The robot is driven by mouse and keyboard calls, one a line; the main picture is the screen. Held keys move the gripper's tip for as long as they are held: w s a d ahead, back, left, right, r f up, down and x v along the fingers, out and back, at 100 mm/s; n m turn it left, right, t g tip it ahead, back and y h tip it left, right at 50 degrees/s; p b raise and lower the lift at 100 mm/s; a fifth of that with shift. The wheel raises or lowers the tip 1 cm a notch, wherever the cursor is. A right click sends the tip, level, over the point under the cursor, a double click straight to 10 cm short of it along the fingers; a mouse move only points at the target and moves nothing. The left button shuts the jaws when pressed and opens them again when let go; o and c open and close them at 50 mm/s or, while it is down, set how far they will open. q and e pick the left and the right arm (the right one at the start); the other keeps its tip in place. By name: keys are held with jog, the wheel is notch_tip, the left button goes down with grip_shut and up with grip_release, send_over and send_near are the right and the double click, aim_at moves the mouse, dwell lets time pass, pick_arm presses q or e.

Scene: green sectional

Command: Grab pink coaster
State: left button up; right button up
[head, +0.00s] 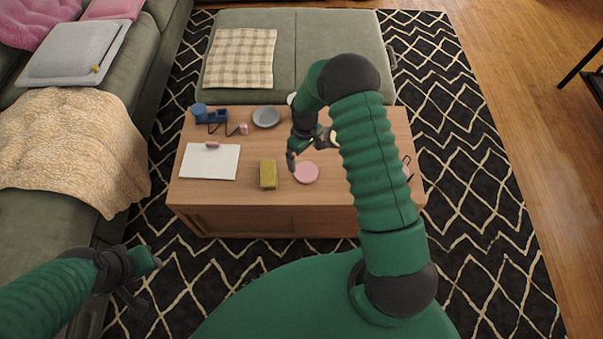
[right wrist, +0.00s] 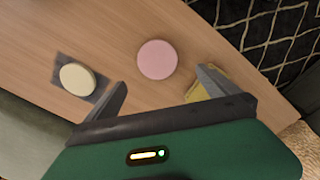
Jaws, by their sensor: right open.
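The pink coaster (head: 306,173) is a flat round disc lying on the wooden table near its front edge. It also shows in the right wrist view (right wrist: 157,60), lying beyond and between the two fingers. My right gripper (head: 308,151) is open and empty, above the table just behind the coaster in the head view. In the right wrist view its fingers (right wrist: 160,88) are spread apart and do not touch the coaster. My left gripper (head: 148,276) is low at the left, away from the table; its fingers look spread apart.
A yellow block (head: 268,174) stands left of the coaster. A white notepad (head: 209,161), a grey bowl (head: 266,117) and a blue item (head: 211,115) are on the table. A cream round object (right wrist: 77,76) lies on a dark square in the right wrist view. A green sofa is at left.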

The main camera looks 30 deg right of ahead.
send_over(306, 171)
notch_tip(306, 171, down, 5)
jog(key=shift+w+f+b, duration=0.1)
jog(key=shift+f+b, duration=0.05)
jog(key=shift+b, duration=0.25)
jog(key=shift+d+f, duration=0.15)
jog(key=shift+f, duration=0.15)
jog(key=f, duration=0.1)
jog(key=f+b, duration=0.2)
jog(key=f, duration=0.1)
jog(key=shift+a+f, duration=0.1)
jog(key=shift+a, duration=0.15)
jog(key=shift+f, duration=0.15)
pick_arm(q)
jog(key=f, duration=0.3)
jog(key=shift+w+d, duration=0.1)
jog(key=shift+d, duration=0.2)
pick_arm(e)
jog(key=shift+c, duration=0.3)
jog(key=shift+d, duration=0.1)
jog(key=c, duration=1.4)
jog(key=shift+r, duration=0.2)
